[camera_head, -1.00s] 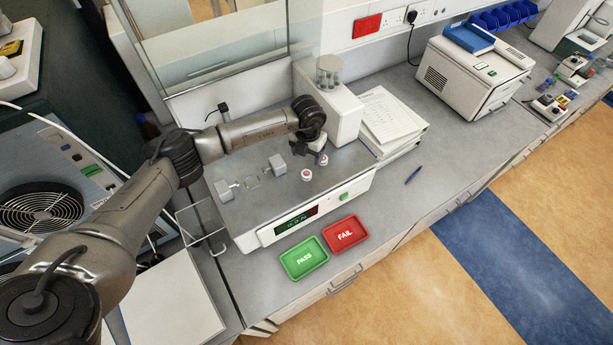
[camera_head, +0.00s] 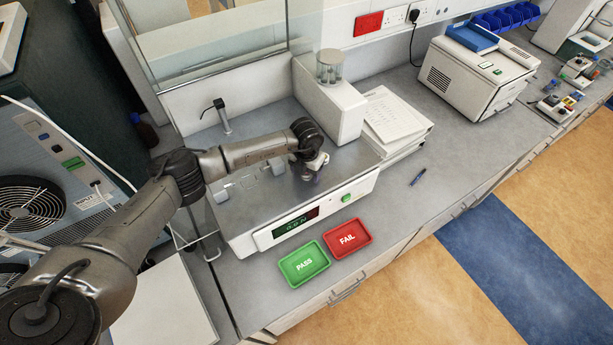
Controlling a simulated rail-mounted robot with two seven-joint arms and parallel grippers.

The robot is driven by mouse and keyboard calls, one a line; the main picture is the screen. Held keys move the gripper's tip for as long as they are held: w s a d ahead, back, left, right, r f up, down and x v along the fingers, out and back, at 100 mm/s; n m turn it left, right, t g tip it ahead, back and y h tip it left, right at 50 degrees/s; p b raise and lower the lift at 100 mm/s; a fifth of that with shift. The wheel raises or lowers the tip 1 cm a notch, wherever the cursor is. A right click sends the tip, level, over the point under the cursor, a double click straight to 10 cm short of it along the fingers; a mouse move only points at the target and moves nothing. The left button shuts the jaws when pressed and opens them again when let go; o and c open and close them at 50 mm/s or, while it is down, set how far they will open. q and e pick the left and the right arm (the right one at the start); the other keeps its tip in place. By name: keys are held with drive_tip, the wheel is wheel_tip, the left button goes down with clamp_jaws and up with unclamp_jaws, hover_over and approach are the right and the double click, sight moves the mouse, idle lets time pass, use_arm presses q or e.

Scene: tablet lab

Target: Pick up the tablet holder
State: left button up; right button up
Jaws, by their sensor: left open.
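My left gripper (camera_head: 312,170) points down over the right half of the tester's grey metal deck (camera_head: 263,209). Its fingers are small and dark here, with a gap too small to make out clearly. The small round white-and-red holders seen on the deck earlier are now hidden by the gripper and wrist. I cannot tell whether the fingers touch one. Part of a clear block and metal jaw (camera_head: 277,166) shows left of the gripper, partly covered by my forearm. My right gripper is out of view.
The green PASS tray (camera_head: 304,264) and red FAIL tray (camera_head: 347,238) lie in front of the tester's display (camera_head: 296,222). A white housing (camera_head: 330,103) stands behind the gripper. Papers (camera_head: 395,117) lie to its right. The bench around the pen (camera_head: 418,177) is clear.

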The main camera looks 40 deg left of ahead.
use_arm(q)
drive_tip(key=shift+r, duration=0.1)
drive_tip(key=c, duration=1)
